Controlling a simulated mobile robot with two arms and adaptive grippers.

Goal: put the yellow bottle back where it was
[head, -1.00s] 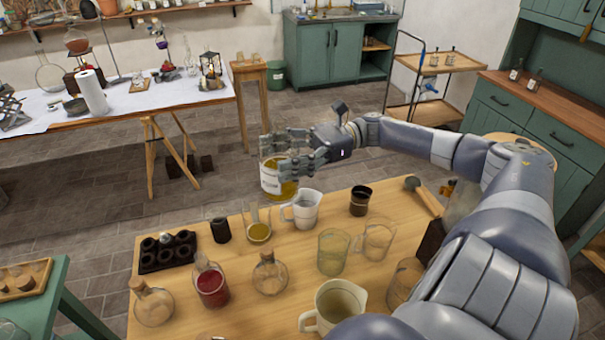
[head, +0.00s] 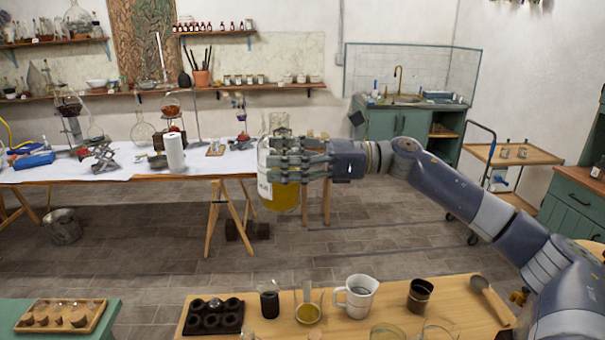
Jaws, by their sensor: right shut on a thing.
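The yellow bottle (head: 282,198) is a clear glass bottle with yellow liquid in its lower part and a white label. My right gripper (head: 290,165) is shut around its middle and holds it upright in the air, beyond the far edge of the near wooden table. The gripper's fingers cover part of the glass and label. My left gripper is not in view.
The near wooden table (head: 257,325) bears a black holder (head: 213,316), a dark jar (head: 269,299), a beaker of yellow liquid (head: 308,307), a white jug (head: 357,297) and a dark cup (head: 420,294). A white-covered table (head: 110,172) and wall shelves stand at the back left. Floor lies between.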

